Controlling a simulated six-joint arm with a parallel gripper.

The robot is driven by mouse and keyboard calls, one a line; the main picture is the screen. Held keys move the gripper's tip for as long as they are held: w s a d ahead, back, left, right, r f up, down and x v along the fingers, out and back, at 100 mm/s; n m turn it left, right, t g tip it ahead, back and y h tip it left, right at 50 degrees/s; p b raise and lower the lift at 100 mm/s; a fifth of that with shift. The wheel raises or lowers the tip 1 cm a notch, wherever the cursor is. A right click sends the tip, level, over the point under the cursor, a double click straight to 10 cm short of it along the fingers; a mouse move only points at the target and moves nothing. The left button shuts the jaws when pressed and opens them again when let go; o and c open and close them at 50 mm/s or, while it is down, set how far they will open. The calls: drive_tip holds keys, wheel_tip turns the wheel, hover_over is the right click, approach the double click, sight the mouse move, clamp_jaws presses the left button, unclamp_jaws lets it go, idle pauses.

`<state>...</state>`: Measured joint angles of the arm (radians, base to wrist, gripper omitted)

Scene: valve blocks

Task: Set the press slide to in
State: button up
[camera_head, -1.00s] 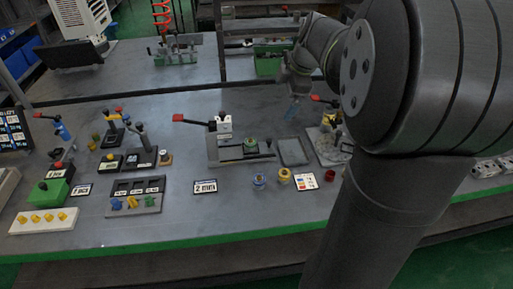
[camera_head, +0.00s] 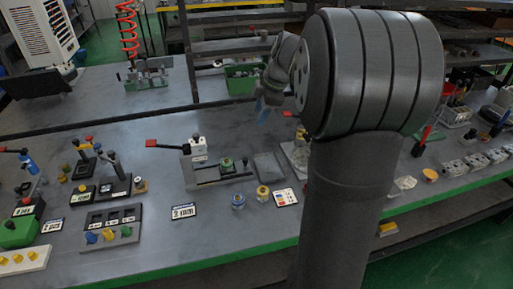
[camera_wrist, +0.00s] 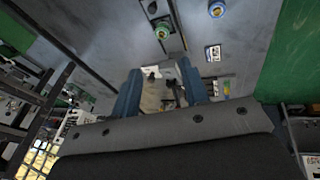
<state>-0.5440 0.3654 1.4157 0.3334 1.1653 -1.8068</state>
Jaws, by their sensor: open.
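The press (camera_head: 198,150) stands mid-table in the head view, a light block on a grey base with a red-ended lever pointing left. Its slide (camera_head: 225,174) runs to the right along a dark rail. A green round part (camera_head: 227,164) sits on it, to the right of the press column and not under it. The green part also shows at the top of the wrist view (camera_wrist: 181,31). My gripper (camera_head: 264,108) is above the table, to the right of and behind the press, with blue fingers. It is open and apart from the slide; its fingers (camera_wrist: 162,90) frame a fixture below.
A grey tray (camera_head: 268,166) lies right of the slide. A "2" label (camera_head: 183,211) is nearer the front edge. My arm hides the table to the right.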

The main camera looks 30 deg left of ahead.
drive_tip(key=w+a+f+m+g, duration=0.1)
drive_tip(key=w+f+m+g, duration=0.15)
drive_tip(key=w+f, duration=0.4)
approach(245, 158)
drive_tip(key=shift+m+t, duration=0.35)
drive_tip(key=shift+m, duration=0.1)
drive_tip(key=x, duration=0.8)
drive_tip(key=shift+s+d, duration=0.15)
drive_tip(key=shift+s, duration=0.15)
clamp_jaws()
